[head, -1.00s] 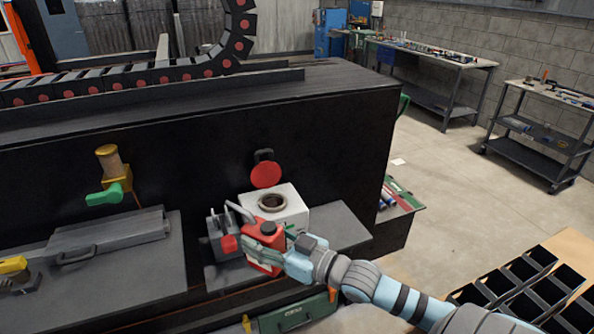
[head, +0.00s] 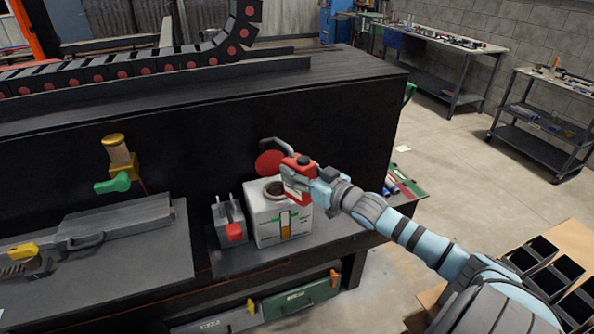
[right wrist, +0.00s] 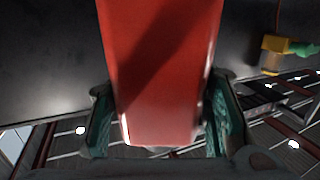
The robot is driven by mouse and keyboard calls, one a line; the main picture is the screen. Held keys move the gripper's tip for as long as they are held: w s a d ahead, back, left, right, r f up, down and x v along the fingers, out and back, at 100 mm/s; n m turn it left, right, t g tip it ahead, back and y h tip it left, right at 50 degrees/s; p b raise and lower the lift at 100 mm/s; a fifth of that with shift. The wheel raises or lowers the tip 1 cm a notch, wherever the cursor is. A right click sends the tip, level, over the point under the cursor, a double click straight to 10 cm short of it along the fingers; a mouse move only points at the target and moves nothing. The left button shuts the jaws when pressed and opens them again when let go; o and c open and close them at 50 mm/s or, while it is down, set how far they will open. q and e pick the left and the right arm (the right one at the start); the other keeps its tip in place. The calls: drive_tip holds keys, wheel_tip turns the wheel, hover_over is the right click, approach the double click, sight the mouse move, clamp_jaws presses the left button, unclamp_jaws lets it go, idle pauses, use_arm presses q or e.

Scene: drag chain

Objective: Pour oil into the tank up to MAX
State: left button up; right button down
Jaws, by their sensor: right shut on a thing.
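My right gripper (head: 303,184) is shut on a red oil can (head: 300,163) and holds it up at the right of the tank's mouth. The can's dark spout (head: 277,143) points left, above the mouth's level. In the right wrist view the can (right wrist: 160,60) fills the space between the fingers. The white tank (head: 263,228) stands on the shelf with its round filler mouth (head: 274,189) open. Its front sight gauge (head: 286,226) shows amber in the lower part and green marks near the top. I cannot see oil flowing. My left gripper is out of view.
A round red lid (head: 270,163) stands behind the mouth. A grey unit with a red front piece (head: 235,232) sits close left of the tank. A brass fitting with a green handle (head: 113,184) is on the black wall. A grey box (head: 115,225) lies further left.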

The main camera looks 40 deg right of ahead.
drive_tip(key=f+g+b, duration=0.1)
drive_tip(key=f, duration=0.1)
drive_tip(key=s+f+g+b, duration=0.1)
drive_tip(key=f+g, duration=0.1)
drive_tip(key=f, duration=0.1)
drive_tip(key=shift+s, duration=0.2)
drive_tip(key=shift+f+g+p, duration=0.5)
drive_tip(key=shift+g+p, duration=0.2)
drive_tip(key=shift+g, duration=0.4)
drive_tip(key=shift+f, duration=0.2)
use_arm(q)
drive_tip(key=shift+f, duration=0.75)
use_arm(e)
drive_tip(key=shift+s+f+g, duration=0.1)
drive_tip(key=shift+f+g, duration=0.15)
drive_tip(key=shift+g, duration=0.05)
use_arm(q)
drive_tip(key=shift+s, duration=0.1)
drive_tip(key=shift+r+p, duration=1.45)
drive_tip(key=shift+p, duration=0.2)
use_arm(e)
drive_tip(key=shift+a+r+g, duration=0.1)
drive_tip(key=shift+r+g, duration=0.5)
drive_tip(key=shift+r, duration=0.05)
drive_tip(key=shift+r, duration=0.1)
